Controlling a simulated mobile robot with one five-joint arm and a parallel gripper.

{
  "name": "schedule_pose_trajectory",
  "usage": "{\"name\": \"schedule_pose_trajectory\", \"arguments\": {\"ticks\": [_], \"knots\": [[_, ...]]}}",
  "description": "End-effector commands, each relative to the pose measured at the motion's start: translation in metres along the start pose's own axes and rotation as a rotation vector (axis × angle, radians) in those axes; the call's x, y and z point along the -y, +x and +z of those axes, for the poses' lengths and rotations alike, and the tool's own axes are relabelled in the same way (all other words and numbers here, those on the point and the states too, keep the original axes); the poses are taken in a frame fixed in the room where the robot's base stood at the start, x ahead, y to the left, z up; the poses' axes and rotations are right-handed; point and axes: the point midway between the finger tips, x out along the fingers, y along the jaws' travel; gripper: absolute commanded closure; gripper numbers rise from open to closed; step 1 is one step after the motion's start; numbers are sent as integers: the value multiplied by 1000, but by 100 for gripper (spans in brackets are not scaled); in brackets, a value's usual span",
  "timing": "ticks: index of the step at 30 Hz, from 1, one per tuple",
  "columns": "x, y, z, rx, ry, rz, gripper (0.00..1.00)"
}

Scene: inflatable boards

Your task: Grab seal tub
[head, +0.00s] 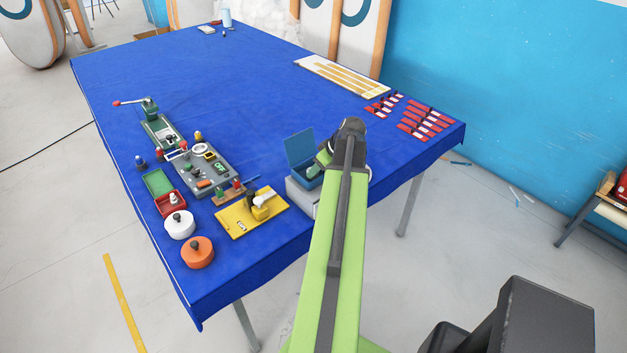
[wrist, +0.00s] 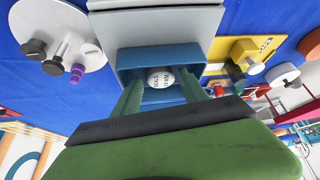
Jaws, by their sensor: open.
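The seal tub (wrist: 160,77) is a small white round tub with dark lettering. In the wrist view it sits inside a blue box (wrist: 125,58), between the green fingers of my gripper (wrist: 161,83). The fingers are open and reach into the box on either side of the tub; I cannot tell whether they touch it. In the head view the blue box (head: 301,148) has its lid raised, and my gripper (head: 318,168) is at its opening. The tub itself is hidden there.
The box stands on a light grey block (head: 301,198) near the blue table's front edge. A yellow board (head: 237,222) with a small device lies to its left. White (head: 180,226) and orange (head: 197,255) round containers are further left. Red cards (head: 424,120) lie at right. The table's middle is clear.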

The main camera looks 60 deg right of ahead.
Motion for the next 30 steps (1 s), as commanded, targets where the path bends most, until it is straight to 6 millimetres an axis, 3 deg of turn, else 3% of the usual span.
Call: {"name": "schedule_pose_trajectory", "arguments": {"ticks": [1,2,9,21,30], "knots": [[0,17,4,0,-2,-1,49],[0,20,3,0,-1,0,49],[0,19,0,0,0,0,49],[1,19,0,0,0,0,100],[1,15,-3,0,-1,0,100]]}}
